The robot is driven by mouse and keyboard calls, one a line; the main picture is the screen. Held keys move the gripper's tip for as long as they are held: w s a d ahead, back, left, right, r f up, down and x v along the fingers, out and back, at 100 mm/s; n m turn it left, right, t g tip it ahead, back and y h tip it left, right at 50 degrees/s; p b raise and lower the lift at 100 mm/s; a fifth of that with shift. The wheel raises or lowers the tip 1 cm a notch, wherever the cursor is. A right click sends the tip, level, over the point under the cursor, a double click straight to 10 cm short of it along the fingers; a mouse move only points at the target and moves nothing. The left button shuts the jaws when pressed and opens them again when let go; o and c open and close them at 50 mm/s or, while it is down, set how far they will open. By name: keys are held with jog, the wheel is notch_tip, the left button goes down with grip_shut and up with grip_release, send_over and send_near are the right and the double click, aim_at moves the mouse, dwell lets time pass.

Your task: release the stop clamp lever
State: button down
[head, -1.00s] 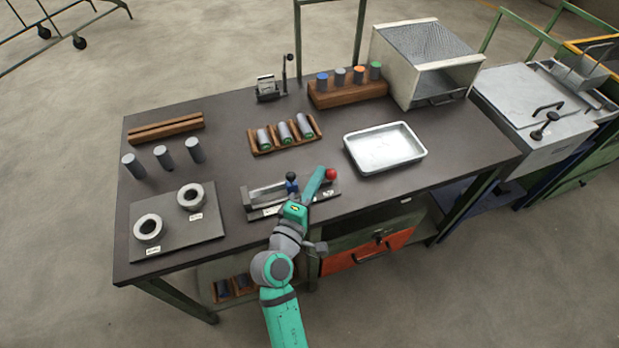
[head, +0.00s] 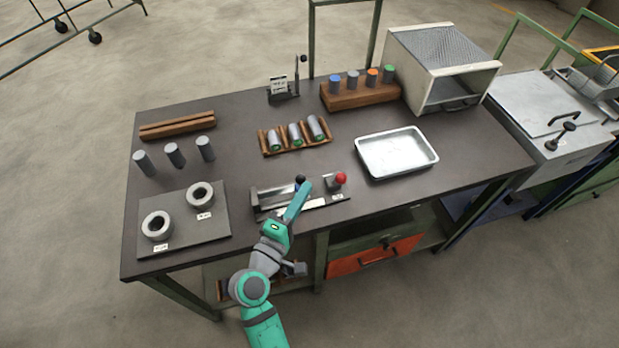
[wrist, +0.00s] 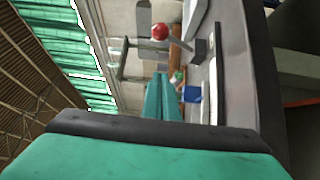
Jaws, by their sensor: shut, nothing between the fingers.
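A clamp fixture (head: 268,201) lies along the front edge of the bench, with a metal rail and a white label strip. A small dark blue part with a black knob (head: 300,180) stands mid-fixture; a blue block (wrist: 192,94) shows beside my fingers in the wrist view. A red ball knob (head: 341,178) is at the fixture's right end and also shows in the wrist view (wrist: 160,31). I cannot tell which is the stop clamp lever. My gripper (head: 304,186) is shut and empty, close by the black knob and partly covering the blue part; contact cannot be told.
A metal tray (head: 364,166) lies to the right. A plate with two rings (head: 222,228) is at the left. A wooden rack of cylinders (head: 266,152) lies behind the fixture. An orange drawer (head: 345,266) is below the bench top.

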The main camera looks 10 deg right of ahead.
jog(key=shift+s+a+f, duration=0.5)
jog(key=shift+s, duration=0.25)
jog(key=shift+s+a+f, duration=0.15)
jog(key=shift+s+a, duration=0.15)
jog(key=shift+a, duration=0.1)
jog(key=shift+w, duration=0.1)
